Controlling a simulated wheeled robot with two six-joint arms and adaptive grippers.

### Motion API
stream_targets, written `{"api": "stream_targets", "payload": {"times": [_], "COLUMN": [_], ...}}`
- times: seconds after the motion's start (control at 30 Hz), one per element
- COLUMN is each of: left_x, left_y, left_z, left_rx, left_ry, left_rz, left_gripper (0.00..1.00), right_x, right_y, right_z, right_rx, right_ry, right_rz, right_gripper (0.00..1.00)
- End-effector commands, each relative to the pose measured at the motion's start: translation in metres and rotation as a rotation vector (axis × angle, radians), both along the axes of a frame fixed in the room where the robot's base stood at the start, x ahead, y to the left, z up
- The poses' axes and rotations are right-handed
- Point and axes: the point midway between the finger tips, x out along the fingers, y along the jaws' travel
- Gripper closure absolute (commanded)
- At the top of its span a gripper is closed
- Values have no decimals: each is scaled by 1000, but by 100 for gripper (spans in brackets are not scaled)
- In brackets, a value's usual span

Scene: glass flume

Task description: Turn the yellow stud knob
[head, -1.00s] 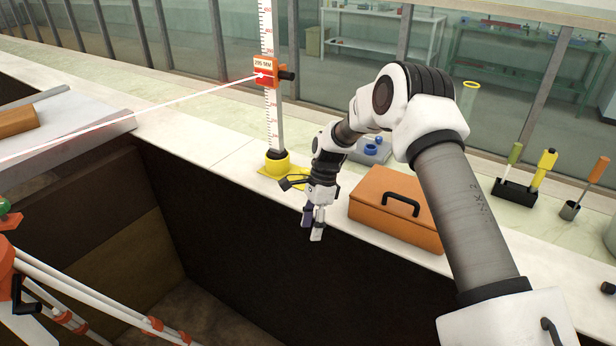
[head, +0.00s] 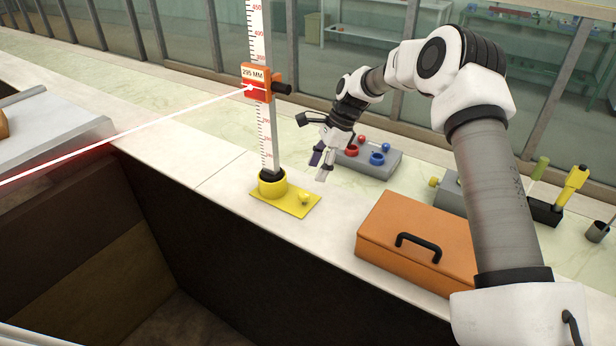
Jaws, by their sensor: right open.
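A small yellow knob (head: 305,198) stands on the yellow base plate (head: 282,207) at the foot of the white measuring scale. Another small yellow knob (head: 434,182) sticks out of the left side of a grey box (head: 452,192), partly behind my right arm. I cannot tell for certain which one is the yellow stud knob. My right gripper (head: 320,166) is open and empty, pointing down. In the picture it is above and slightly right of the plate's knob, apart from it, and left of the box's knob. My left gripper is not in view.
The scale (head: 264,140) carries an orange laser slider (head: 256,82). A grey tray (head: 372,161) with red and blue knobs lies behind the gripper. An orange toolbox (head: 418,240) sits at the ledge's front right. A dark open channel (head: 230,265) drops off in front.

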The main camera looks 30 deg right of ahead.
Motion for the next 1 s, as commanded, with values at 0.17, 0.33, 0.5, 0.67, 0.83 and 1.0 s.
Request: {"api": "stream_targets", "payload": {"times": [0.17,0.33,0.5,0.67,0.83,1.0], "left_x": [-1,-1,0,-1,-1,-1], "left_y": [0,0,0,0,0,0], "left_z": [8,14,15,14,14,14], "left_rx": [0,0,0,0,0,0], "left_ry": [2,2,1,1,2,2], "left_rz": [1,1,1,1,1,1], "left_gripper": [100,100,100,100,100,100], "right_x": [2,6,8,9,9,8], "right_y": [11,22,27,28,28,28], "right_z": [-24,-54,-68,-69,-69,-70], "right_rx": [-1,-1,-1,-1,-1,-1], "right_ry": [6,5,2,1,1,3], "right_rz": [2,2,2,1,1,1], "right_gripper": [43,43,43,43,89,100]}}
